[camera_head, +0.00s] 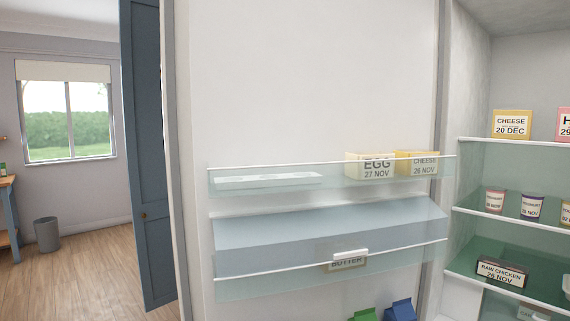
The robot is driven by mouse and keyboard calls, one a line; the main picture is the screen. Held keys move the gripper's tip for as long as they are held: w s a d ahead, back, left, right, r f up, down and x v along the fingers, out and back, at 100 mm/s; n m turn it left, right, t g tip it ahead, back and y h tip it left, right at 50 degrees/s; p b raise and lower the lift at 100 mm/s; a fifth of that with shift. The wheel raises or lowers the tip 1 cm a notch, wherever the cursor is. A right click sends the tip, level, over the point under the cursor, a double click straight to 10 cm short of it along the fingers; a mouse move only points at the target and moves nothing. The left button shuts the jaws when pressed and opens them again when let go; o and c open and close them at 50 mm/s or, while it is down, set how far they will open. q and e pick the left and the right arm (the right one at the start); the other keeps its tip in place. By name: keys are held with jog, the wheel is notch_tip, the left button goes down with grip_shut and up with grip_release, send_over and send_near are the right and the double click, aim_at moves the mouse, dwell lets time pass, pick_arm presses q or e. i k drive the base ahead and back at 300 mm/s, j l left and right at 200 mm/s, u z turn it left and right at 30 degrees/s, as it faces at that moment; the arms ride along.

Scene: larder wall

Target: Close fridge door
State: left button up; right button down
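The fridge door (310,80) stands open, and its white inner face fills the middle of the head view. Its door racks hold an egg box (368,168), a cheese box (417,166) and a butter pack (347,264). A green carton (363,315) and a blue carton (401,310) show at the bottom edge. The fridge interior (470,100) is open at the right, beside the door's right edge. Neither of my grippers is in view.
Fridge shelves at right hold a cheese box (512,124), several small pots (532,206) and a raw chicken pack (501,272). A blue room door (146,150) stands left of the fridge door. Wooden floor (80,285) is clear at left, with a grey bin (46,234) by the wall.

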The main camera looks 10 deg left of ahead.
aim_at(265, 102)
jog(key=i+j+u, duration=0.15)
jog(key=j+u, duration=0.3)
jog(key=i+j+u, duration=0.2)
jog(key=u, duration=0.25)
jog(key=i+j+u, duration=0.25)
jog(key=u, duration=0.15)
jog(key=i+j, duration=0.2)
jog(key=i, duration=0.2)
jog(key=i+j, duration=0.2)
jog(key=i, duration=0.25)
jog(key=i+z, duration=0.25)
jog(key=z, duration=0.25)
jog(key=i+z, duration=0.25)
jog(key=z, duration=0.25)
jog(key=i+j+z, duration=0.2)
jog(key=z, duration=0.3)
jog(key=i+z, duration=0.15)
jog(key=z, duration=0.25)
jog(key=i+j+z, duration=0.15)
jog(key=z, duration=0.3)
jog(key=i+j+z, duration=0.15)
jog(key=z, duration=0.25)
jog(key=i+j+z, duration=0.1)
jog(key=j+z, duration=0.15)
jog(key=z, duration=0.2)
jog(key=j+z, duration=0.2)
jog(key=z, duration=0.2)
jog(key=i+j+z, duration=0.1)
jog(key=j+z, duration=0.2)
jog(key=z, duration=0.15)
